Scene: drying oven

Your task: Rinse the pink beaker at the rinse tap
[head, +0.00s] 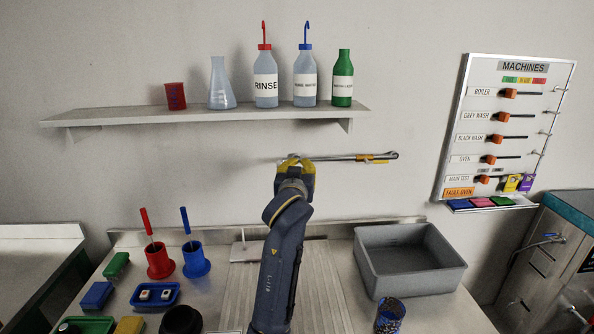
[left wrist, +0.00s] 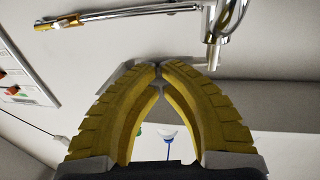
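I see no pink beaker in either view. A chrome tap (head: 345,157) with a long arm and a yellow part near its right end is on the back wall below the shelf. My left gripper (head: 295,162) is raised in front of the tap's left end and covers part of it. In the left wrist view, the yellow fingertips (left wrist: 160,68) meet with nothing visible between them. The tap's body and short nozzle (left wrist: 213,45) are just beyond them to the right; I cannot tell whether they touch. My right gripper is not in view.
A grey basin (head: 410,285) stands right of my arm, with a dark speckled cup (head: 390,315) in front. Red (head: 160,262) and blue (head: 196,260) holders with brushes stand left. The shelf (head: 210,115) above holds bottles, a flask and a red beaker (head: 175,95).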

